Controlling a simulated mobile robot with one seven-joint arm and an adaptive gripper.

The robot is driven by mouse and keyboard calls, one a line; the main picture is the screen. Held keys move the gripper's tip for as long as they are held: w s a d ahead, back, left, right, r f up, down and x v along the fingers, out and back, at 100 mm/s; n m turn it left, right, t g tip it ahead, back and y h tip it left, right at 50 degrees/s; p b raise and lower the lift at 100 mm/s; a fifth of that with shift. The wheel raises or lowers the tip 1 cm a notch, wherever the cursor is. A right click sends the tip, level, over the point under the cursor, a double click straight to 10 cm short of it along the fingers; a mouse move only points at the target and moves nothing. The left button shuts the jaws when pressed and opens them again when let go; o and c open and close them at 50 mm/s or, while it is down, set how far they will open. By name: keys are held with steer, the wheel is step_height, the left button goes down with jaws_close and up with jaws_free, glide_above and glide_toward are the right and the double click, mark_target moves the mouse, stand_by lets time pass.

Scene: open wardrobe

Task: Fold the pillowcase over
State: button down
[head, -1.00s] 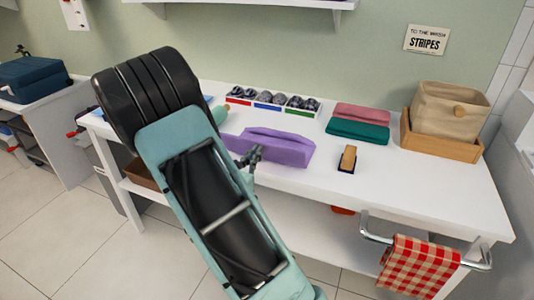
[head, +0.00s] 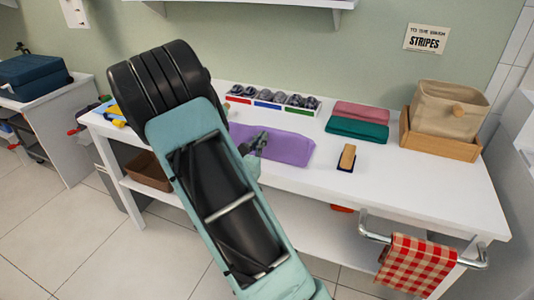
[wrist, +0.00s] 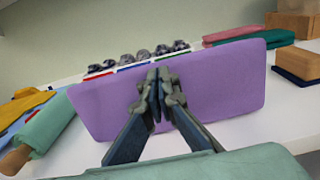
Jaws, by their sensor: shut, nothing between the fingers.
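The purple pillowcase (head: 288,151) lies on the white table in the head view, partly hidden behind my arm. In the wrist view the pillowcase (wrist: 222,88) shows as a broad purple panel behind the fingers, its top edge slanting up to the right. I cannot tell whether that panel is raised or flat. My gripper (head: 263,138) is at the pillowcase, over its middle in the head view. In the wrist view my gripper (wrist: 160,76) has its fingertips together in front of the purple cloth, with none pinched between them. I cannot tell whether they touch it.
Behind are a divided tray (head: 268,105) of dark rolled items and folded pink (head: 360,112) and green (head: 356,130) cloths. A wooden-topped brush (head: 347,158) stands right, before a beige basket (head: 448,108) in a wooden tray. A teal roll (wrist: 48,128) lies left. The front right tabletop is clear.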

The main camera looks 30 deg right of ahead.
steer(key=shift+b+x, duration=0.4)
steer(key=shift+x, duration=1.7)
steer(key=shift+f, duration=0.1)
steer(key=s+a+r+p, duration=0.3)
steer(key=a+r+p, duration=0.1)
steer(key=r, duration=0.1)
steer(key=shift+s, duration=0.1)
stand_by(0.9)
